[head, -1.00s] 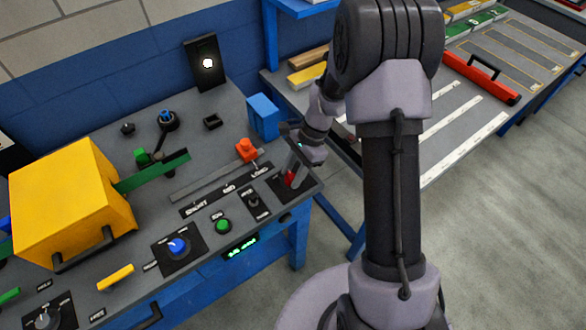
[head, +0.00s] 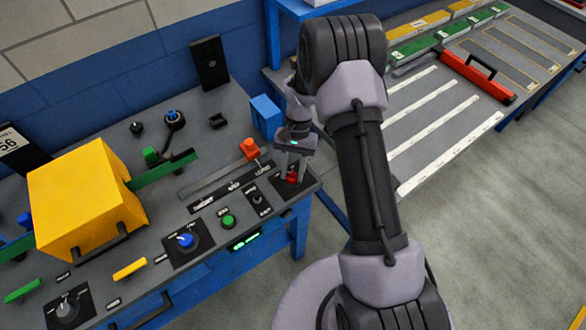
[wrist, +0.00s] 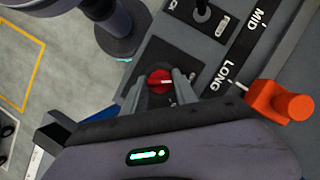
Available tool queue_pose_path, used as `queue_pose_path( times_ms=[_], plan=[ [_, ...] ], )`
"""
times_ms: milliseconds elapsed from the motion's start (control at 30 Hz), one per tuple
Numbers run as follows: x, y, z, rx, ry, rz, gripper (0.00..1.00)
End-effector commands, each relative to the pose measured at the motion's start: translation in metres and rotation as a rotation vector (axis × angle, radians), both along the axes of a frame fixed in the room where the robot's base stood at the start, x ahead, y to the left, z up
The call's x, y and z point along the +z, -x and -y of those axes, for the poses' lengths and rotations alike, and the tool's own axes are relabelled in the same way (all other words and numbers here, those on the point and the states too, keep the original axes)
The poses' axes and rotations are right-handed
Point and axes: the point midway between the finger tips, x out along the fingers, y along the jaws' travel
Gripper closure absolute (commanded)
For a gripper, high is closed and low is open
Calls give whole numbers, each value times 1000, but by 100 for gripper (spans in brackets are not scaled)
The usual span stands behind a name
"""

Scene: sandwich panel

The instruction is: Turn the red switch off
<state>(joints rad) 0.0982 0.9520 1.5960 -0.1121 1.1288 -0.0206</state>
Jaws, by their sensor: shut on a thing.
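The red switch (head: 292,179) is a round red knob on a black plate at the right front corner of the grey panel. The wrist view shows the knob (wrist: 159,79) with a pale pointer mark on its face. My gripper (head: 291,172) points down over it, with one finger on each side of the knob, and is shut on it. The wrist view also shows my gripper's fingers (wrist: 159,88) beside the knob. The fingers and wrist housing hide part of the black plate.
An orange slider handle (head: 250,149) stands behind my gripper, beside a blue block (head: 265,112). A small toggle (head: 256,198) and a green button (head: 228,221) are to the left. A black box with an unlit lamp (head: 208,62) stands at the back.

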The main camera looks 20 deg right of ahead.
Motion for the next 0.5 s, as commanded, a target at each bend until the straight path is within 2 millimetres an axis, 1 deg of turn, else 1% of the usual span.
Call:
queue_pose_path(
  times_ms=[200,500],
  plan=[
    [1,-1,-1,54,0,1,100],
    [0,-1,-1,71,0,1,100]
  ],
)
